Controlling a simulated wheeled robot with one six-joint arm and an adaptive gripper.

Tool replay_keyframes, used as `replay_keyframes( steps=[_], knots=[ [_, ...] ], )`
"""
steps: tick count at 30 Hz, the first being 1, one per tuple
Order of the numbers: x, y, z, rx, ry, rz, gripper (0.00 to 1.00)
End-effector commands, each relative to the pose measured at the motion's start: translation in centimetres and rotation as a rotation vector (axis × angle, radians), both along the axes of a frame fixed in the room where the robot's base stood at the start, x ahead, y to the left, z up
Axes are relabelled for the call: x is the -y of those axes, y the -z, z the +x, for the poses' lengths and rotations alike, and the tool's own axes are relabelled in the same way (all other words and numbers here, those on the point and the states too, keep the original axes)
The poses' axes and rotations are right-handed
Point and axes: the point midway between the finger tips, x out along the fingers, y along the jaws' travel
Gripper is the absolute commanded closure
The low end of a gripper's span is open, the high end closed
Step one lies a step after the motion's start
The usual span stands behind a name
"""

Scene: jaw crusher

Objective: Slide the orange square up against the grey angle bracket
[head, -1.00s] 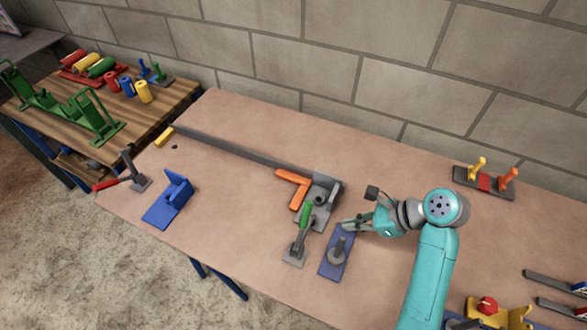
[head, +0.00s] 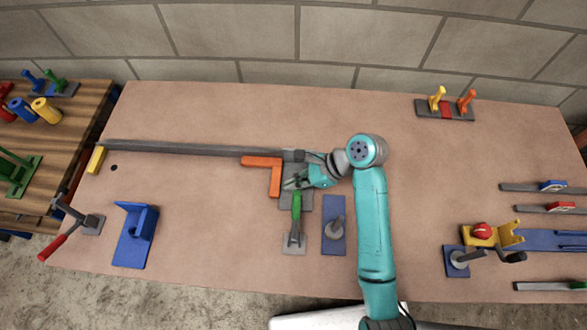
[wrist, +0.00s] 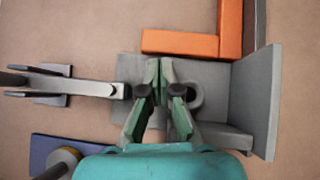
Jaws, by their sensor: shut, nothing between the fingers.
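The orange square (head: 275,178) is an L-shaped piece lying flat on the table. In the wrist view the orange square (wrist: 185,43) is at the top, with one leg along the edge of the grey angle bracket (wrist: 262,100). Any small gap between them is hard to judge. The bracket (head: 302,200) is partly hidden by my gripper in the head view; its upright plate is at the back. My gripper (head: 290,183) is over the bracket, beside the orange square. In the wrist view its fingertips (wrist: 160,62) are together, empty, and point towards the square.
A long grey bar (head: 200,149) runs behind the orange square. A green-handled clamp (head: 295,232) stands in front of the bracket, with a blue-plated fixture (head: 334,236) to its right. A blue bracket (head: 135,235) is at left. The table's back middle is clear.

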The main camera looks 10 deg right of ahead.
Motion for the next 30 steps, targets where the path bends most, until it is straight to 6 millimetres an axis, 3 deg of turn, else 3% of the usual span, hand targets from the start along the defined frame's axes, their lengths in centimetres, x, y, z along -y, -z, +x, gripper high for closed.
replay_keyframes(
  steps=[17,24,30],
  knots=[
    [-0.2,1.0,-0.7,0.001,0.001,0.000,1.00],
    [-2.1,1.0,-0.7,0.001,-0.001,0.000,1.00],
    [-2.3,1.0,-0.7,-0.001,-0.002,0.000,1.00]
  ],
)
